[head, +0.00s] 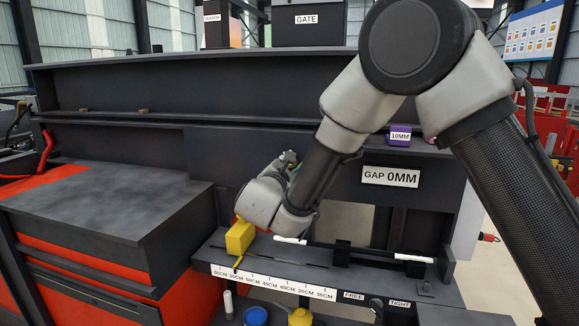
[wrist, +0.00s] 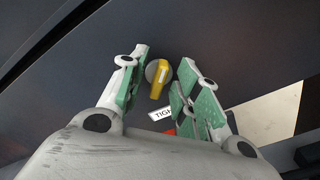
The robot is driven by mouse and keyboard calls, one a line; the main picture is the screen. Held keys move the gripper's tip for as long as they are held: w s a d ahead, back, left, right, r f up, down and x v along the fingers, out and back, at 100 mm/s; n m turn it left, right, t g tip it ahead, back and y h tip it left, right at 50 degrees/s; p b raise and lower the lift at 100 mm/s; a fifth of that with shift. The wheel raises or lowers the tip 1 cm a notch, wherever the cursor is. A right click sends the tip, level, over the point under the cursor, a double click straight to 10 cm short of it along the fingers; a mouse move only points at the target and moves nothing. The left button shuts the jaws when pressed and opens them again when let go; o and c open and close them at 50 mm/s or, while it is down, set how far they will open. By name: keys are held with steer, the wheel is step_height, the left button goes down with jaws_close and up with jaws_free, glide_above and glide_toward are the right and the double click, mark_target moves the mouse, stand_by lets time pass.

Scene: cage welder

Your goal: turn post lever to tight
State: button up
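In the wrist view a yellow lever (wrist: 159,82) on a round grey base sits on a dark panel. My gripper (wrist: 164,62) is open, with green-padded fingers left and right of the lever and a visible gap on each side. I cannot tell how deep the fingertips reach past the lever. In the head view my gripper (head: 289,160) is small and partly hidden by my wrist, and this lever is not clearly visible.
A shelf with a centimetre scale (head: 275,283) lies below my wrist, with a yellow block (head: 240,237) on it. A dark rod with white ends (head: 415,258) lies to the right. "FREE" (head: 353,296) and "TIGHT" (head: 399,305) labels flank a knob below. A grey-topped cabinet (head: 110,205) stands left.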

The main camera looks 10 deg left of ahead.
jaws_close()
steer(key=shift+n, duration=0.3)
steer(key=n, duration=0.3)
steer(key=shift+n, duration=0.4)
steer(key=shift+a+n, duration=0.2)
steer(key=shift+n, duration=3.15)
steer(key=shift+a+n, duration=0.15)
steer(key=shift+n, duration=3.2)
